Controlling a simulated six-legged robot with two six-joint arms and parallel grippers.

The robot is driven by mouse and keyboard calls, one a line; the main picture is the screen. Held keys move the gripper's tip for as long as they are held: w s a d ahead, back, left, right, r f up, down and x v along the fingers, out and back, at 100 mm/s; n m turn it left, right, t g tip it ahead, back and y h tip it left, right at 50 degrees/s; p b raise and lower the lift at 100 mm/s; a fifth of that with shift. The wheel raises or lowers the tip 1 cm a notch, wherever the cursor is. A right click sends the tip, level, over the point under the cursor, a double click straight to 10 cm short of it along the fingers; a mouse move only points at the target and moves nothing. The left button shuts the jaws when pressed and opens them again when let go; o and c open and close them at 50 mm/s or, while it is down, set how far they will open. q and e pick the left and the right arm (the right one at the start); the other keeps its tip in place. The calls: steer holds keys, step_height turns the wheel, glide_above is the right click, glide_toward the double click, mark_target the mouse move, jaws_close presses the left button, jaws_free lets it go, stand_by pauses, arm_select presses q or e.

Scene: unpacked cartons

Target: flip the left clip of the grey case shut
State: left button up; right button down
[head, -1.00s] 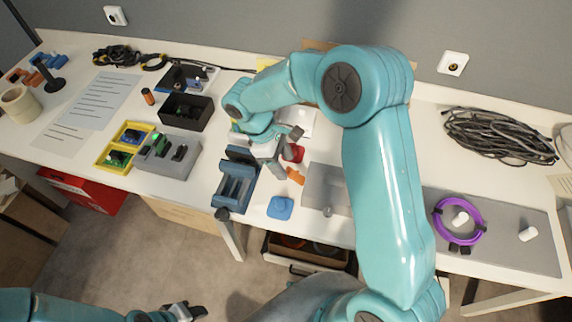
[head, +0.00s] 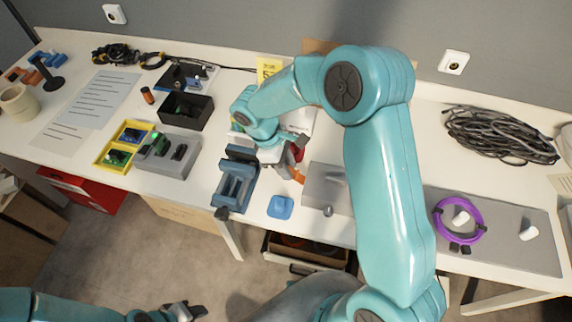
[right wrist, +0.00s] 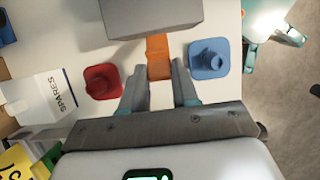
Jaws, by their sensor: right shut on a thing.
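The grey case (head: 318,190) lies on the white table in the head view, its right part hidden behind my right arm. In the right wrist view the case (right wrist: 150,18) is at the top. An orange clip (right wrist: 158,58) sticks out from its near side; it also shows in the head view (head: 297,176). My right gripper (right wrist: 160,80) has its two fingers on either side of the clip and is shut on it. My left gripper (head: 186,311) is low at the bottom edge, away from the table; its jaw opening is unclear.
A blue square knob piece (right wrist: 208,58) and a red one (right wrist: 103,81) flank the clip closely. A blue rack (head: 233,186) stands left of my right gripper. A white box marked SPARES (right wrist: 45,95) is nearby. A purple coil (head: 437,218) lies at the right.

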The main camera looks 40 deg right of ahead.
mark_target(298, 173)
steer(key=shift+s+d+r+t+y+b, duration=0.55)
steer(key=shift+t+b, duration=0.2)
steer(key=shift+t, duration=0.15)
steer(key=shift+s+d+r+t+y+b, duration=0.2)
steer(key=shift+s+d+t+y+b, duration=0.35)
steer(key=shift+t+y, duration=0.45)
steer(key=shift+s+d+t+y+b, duration=0.25)
steer(key=shift+s+t+y+b, duration=0.15)
steer(key=shift+t+b, duration=0.2)
steer(key=s+d+t+y+b, duration=0.1)
steer(key=t+b, duration=0.1)
steer(key=b, duration=0.2)
steer(key=shift+y, duration=0.35)
steer(key=shift+s+d+r+y+b, duration=0.1)
steer(key=shift+s+r+y+b, duration=0.15)
steer(key=shift+b, duration=0.55)
steer(key=shift+t, duration=0.3)
steer(key=c, duration=0.8)
jaws_free()
steer(key=shift+f, duration=0.1)
steer(key=shift+c, duration=0.2)
